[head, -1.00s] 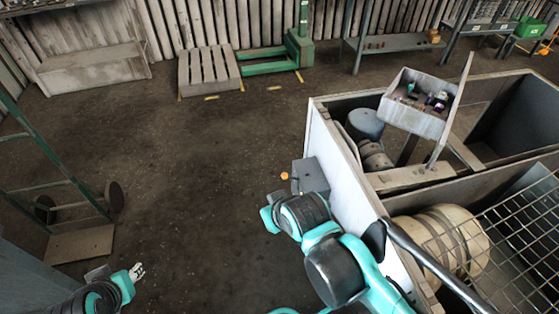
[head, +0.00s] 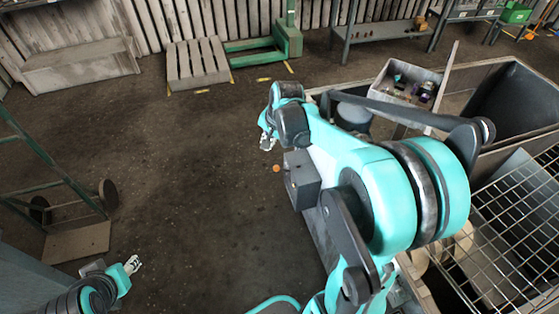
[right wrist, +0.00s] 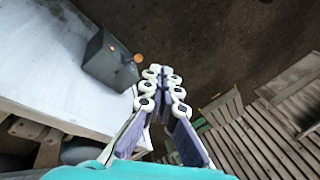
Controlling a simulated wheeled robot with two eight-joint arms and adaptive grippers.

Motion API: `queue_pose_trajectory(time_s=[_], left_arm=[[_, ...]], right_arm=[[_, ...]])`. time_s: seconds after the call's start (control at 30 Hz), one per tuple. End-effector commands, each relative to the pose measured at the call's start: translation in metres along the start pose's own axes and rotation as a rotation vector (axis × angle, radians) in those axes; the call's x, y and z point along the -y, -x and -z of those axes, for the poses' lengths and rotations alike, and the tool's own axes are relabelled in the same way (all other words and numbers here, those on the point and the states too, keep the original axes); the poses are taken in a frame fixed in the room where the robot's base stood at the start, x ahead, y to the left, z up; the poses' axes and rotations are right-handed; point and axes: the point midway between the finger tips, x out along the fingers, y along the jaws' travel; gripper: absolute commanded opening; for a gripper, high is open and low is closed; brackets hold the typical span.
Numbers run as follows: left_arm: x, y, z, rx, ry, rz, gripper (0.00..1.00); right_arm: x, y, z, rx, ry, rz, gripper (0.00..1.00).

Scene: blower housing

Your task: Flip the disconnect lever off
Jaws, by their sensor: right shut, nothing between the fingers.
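The disconnect box (head: 304,182) is a grey block on the side of the white-panelled housing. A small orange knob (head: 277,168), apparently the lever's end, stands off its left side; the lever's arm is too small to make out. In the right wrist view the box (right wrist: 108,62) and knob (right wrist: 138,58) lie left of the fingertips. My right gripper (head: 267,143) is shut and empty, just beyond the knob in the head view, apparently apart from it. My left gripper (head: 133,265) is low at the left, away from the housing; its opening is unclear.
The white panel (right wrist: 50,55) carries the box. My right arm hides much of the housing in the head view. A wire mesh (head: 520,215) and a tilted parts tray (head: 400,85) are at the right. A pallet (head: 198,75) stands at the back; the middle floor is clear.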

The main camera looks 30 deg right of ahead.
Motion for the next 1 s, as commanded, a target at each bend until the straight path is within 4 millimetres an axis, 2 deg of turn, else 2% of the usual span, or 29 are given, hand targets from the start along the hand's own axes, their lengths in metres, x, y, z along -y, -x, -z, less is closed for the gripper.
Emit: queue_pose_trajectory(time_s=[0.03, 0.2, 0.3, 0.4, 0.6, 1.0], left_arm=[[0.000, 0.005, 0.003, 0.000, 0.000, 0.000, 0.40], [0.000, 0.012, 0.009, 0.000, 0.000, 0.000, 0.40], [0.000, 0.016, 0.011, 0.000, 0.000, 0.000, 0.40], [0.000, 0.018, 0.013, 0.000, 0.000, 0.000, 0.40], [0.000, 0.019, 0.014, 0.000, 0.000, 0.000, 0.40], [0.000, 0.018, 0.013, 0.000, 0.000, 0.000, 0.40]], right_arm=[[0.002, -0.015, 0.024, 0.019, -0.099, -0.012, 0.00], [-0.010, -0.072, 0.083, 0.083, -0.416, -0.057, 0.00], [-0.023, -0.103, 0.107, 0.113, -0.566, -0.079, 0.00], [-0.035, -0.126, 0.122, 0.134, -0.674, -0.097, 0.00], [-0.047, -0.147, 0.134, 0.153, -0.771, -0.114, 0.00], [-0.048, -0.152, 0.133, 0.154, -0.773, -0.115, 0.00]])
